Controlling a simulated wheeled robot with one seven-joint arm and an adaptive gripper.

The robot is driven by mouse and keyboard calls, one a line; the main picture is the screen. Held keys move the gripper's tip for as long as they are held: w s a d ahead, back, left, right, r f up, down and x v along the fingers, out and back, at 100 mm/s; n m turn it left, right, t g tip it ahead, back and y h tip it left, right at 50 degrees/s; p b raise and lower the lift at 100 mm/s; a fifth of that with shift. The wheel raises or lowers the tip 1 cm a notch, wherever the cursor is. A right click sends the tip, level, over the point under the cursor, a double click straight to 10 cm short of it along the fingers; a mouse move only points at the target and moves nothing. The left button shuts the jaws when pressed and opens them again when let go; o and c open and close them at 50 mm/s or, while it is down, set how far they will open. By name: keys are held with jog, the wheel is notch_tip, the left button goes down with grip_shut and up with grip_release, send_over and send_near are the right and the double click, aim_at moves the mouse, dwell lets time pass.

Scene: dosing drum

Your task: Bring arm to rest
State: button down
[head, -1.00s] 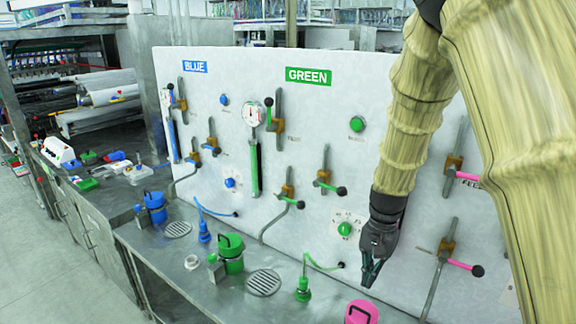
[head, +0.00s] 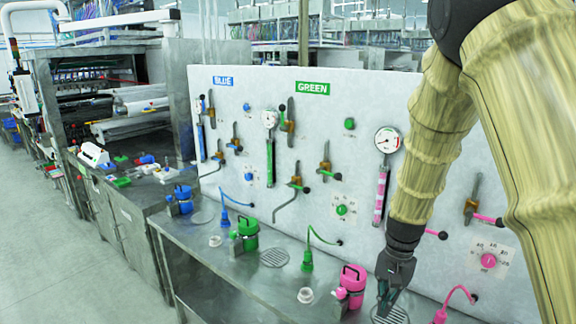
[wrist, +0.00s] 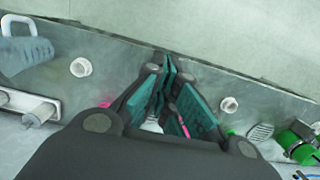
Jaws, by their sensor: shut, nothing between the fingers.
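My gripper (head: 388,298) hangs from my sleeved arm at the right of the head view, pointing down above the steel bench, in front of the white panel (head: 345,110) and just right of the pink canister (head: 352,282). Its fingers are shut and empty. In the wrist view the teal finger pads (wrist: 172,98) come together near the middle, over the bench. Part of the panel behind my arm is hidden.
The steel bench (head: 215,265) carries a green canister (head: 246,234), a blue canister (head: 184,199), hoses and round drains. Levers, knobs and gauges (head: 387,139) stick out from the panel. Open floor (head: 70,265) lies at the left front.

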jog(key=s+d+f+n+h+b, duration=0.1)
jog(key=s+f+b, duration=0.2)
jog(key=s+f, duration=0.55)
jog(key=s+f+n+b, duration=0.2)
jog(key=s+f, duration=0.2)
jog(key=f, duration=0.9)
jog(key=s+d+f+n+h+b, duration=0.1)
jog(key=s+f+b, duration=0.2)
jog(key=s+f, duration=0.55)
jog(key=s+a+f+n+b, duration=0.1)
jog(key=s+a+f+b, duration=0.1)
jog(key=s+f, duration=0.5)
jog(key=s+a+f+n+t+y+b, duration=0.1)
jog(key=s+f+n+b, duration=0.1)
jog(key=s+f, duration=0.6)
jog(key=shift+s+a+f+b, duration=0.25)
jog(key=shift+s+a+b, duration=0.05)
jog(key=shift+s+a, duration=0.1)
jog(key=shift+w, duration=0.1)
